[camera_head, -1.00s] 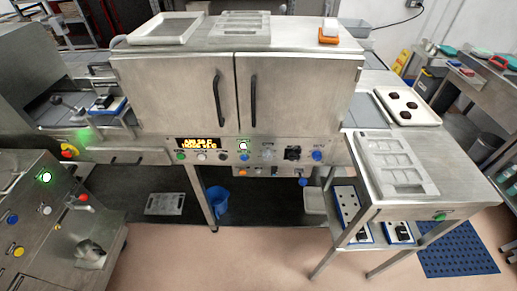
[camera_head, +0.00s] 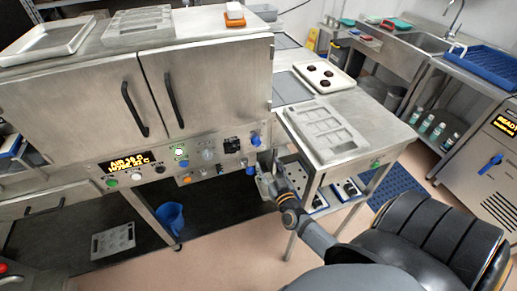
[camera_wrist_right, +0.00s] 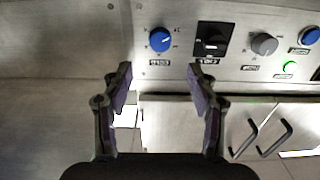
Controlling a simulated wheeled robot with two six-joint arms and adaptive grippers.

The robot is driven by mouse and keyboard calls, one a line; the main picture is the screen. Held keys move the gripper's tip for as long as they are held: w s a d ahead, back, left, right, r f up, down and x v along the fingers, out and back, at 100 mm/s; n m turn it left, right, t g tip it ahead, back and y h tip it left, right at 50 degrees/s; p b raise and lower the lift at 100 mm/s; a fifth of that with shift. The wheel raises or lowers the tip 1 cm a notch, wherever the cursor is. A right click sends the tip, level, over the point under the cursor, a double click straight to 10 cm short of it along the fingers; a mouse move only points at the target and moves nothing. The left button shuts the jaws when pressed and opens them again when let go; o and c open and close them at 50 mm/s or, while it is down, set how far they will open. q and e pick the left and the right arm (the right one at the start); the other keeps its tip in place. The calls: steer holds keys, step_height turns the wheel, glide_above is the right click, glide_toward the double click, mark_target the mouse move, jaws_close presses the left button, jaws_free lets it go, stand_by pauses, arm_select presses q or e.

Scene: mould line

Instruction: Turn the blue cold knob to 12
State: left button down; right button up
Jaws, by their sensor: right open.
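The blue knob (camera_head: 256,139) is at the right end of the oven's control panel, right of a black switch. In the right wrist view the blue knob (camera_wrist_right: 160,40) has small scale marks around it and a label too small to read surely; its setting cannot be told. My right gripper (camera_wrist_right: 159,78) is open and empty, its two fingers spread either side of the knob's line but short of it, apart from the panel. In the head view the right gripper (camera_head: 265,163) is just below and right of the knob. My left gripper is out of view.
A steel table (camera_head: 375,128) with a mould stands to the right. A blue bucket (camera_head: 170,217) is below.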

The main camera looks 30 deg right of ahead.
mark_target(257, 144)
steer(key=b+x, duration=0.1)
steer(key=x, duration=0.9)
steer(key=shift+w+f, duration=0.15)
steer(key=shift+w, duration=0.2)
steer(key=c, duration=1.2)
steer(key=shift+o, duration=0.2)
steer(key=shift+m, duration=0.4)
steer(key=m, duration=0.4)
steer(key=shift+m, duration=0.4)
steer(key=m+b, duration=0.1)
steer(key=m, duration=0.5)
steer(key=shift+a, duration=0.1)
steer(key=shift+m, duration=0.3)
